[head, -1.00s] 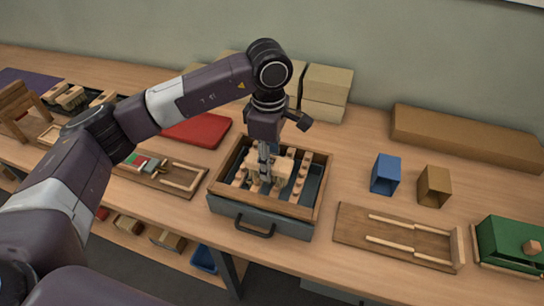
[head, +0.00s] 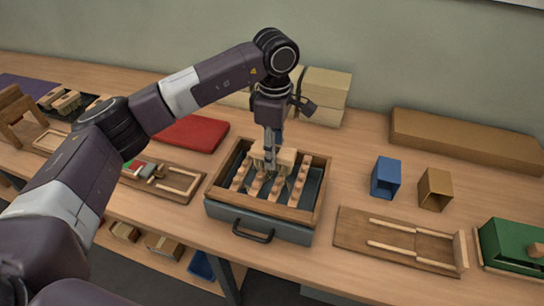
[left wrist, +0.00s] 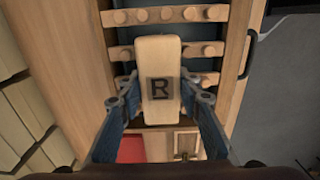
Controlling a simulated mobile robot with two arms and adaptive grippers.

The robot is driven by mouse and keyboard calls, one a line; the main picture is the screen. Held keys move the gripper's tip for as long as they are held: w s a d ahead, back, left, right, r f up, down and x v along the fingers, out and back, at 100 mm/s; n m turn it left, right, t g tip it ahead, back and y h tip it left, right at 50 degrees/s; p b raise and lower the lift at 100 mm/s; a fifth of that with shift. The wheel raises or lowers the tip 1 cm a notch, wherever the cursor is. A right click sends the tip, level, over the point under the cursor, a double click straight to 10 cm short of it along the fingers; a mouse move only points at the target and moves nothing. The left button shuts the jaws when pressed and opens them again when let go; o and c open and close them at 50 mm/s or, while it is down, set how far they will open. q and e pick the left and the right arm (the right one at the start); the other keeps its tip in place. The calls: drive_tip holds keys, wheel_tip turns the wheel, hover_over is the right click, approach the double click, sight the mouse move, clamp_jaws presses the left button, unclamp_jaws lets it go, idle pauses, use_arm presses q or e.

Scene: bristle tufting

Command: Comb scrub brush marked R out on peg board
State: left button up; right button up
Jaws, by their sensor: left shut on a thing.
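The scrub brush (head: 286,157) is a pale wooden block; in the left wrist view the brush (left wrist: 160,60) shows a dark letter R on its top. My left gripper (head: 271,163) is shut on it, with one finger on each side of the block. The brush is over the back part of the peg board (head: 299,181), whose rows of wooden pegs sit in a wooden-rimmed tray; peg rows also show in the left wrist view (left wrist: 178,15). The bristles are hidden, so I cannot tell whether they touch the pegs. My right gripper is out of view.
A red mat (head: 192,134) and a wooden board with rails (head: 180,180) are left of the tray. Right of it stand a blue box (head: 386,178), a brown box (head: 435,189) and another railed board (head: 350,228). Pale blocks (head: 325,90) are stacked behind.

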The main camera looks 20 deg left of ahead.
use_arm(q)
drive_tip(key=shift+s+f+b, duration=0.1)
drive_tip(key=shift+s+b, duration=0.3)
drive_tip(key=shift+s, duration=0.5)
drive_tip(key=shift+w+b, duration=0.2)
drive_tip(key=shift+b, duration=0.5)
drive_tip(key=w+r+p, duration=0.4)
drive_tip(key=r, duration=0.2)
idle(2.0)
drive_tip(key=shift+w+r, duration=0.1)
